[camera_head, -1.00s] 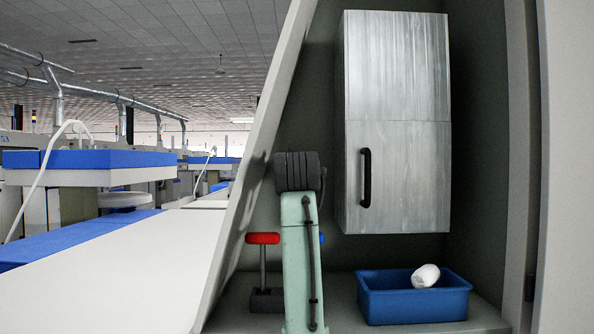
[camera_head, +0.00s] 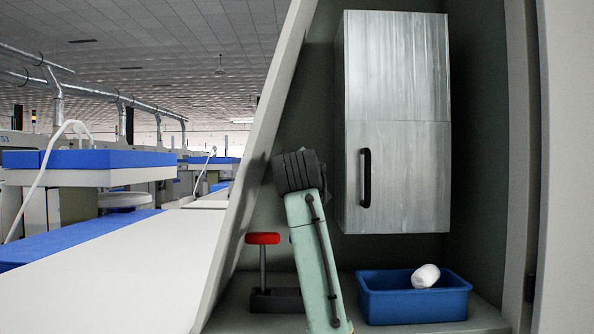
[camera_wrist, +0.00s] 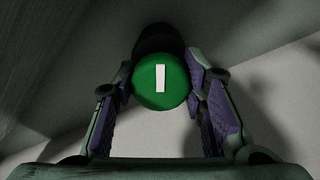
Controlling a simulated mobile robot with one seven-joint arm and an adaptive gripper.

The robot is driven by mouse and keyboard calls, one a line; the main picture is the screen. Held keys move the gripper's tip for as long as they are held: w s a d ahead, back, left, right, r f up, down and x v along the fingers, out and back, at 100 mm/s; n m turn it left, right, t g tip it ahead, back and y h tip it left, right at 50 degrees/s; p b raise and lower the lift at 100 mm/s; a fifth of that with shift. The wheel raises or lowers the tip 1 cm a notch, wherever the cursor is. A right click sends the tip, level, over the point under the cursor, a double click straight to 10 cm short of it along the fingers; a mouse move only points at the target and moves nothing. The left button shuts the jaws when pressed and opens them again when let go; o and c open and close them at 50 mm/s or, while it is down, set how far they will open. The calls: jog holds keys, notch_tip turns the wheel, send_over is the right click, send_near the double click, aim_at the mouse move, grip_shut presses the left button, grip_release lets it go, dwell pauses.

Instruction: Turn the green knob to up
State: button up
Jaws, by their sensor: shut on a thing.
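The green knob (camera_wrist: 147,90) is round, with a white bar mark on its face. In the wrist view it sits between the purple-padded fingers of my gripper (camera_wrist: 159,82), which is shut on it. The white mark runs nearly up and down in that view. A dark round part shows behind the knob. In the head view the knob and my fingers are hidden behind my arm.
A red-topped post (camera_head: 263,239) stands left of my arm. A blue bin (camera_head: 414,305) with a white object (camera_head: 426,276) in it stands at the right. Above hangs a grey cabinet (camera_head: 397,90) with a black handle (camera_head: 365,178).

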jog(key=n, duration=0.3)
jog(key=shift+n, duration=0.4)
jog(key=n, duration=0.3)
jog(key=shift+n, duration=0.3)
jog(key=n, duration=1.2)
jog(key=shift+f+n, duration=0.1)
jog(key=shift+n, duration=0.3)
jog(key=n, duration=0.6)
jog(key=shift+n, duration=0.4)
jog(key=o, duration=1.2)
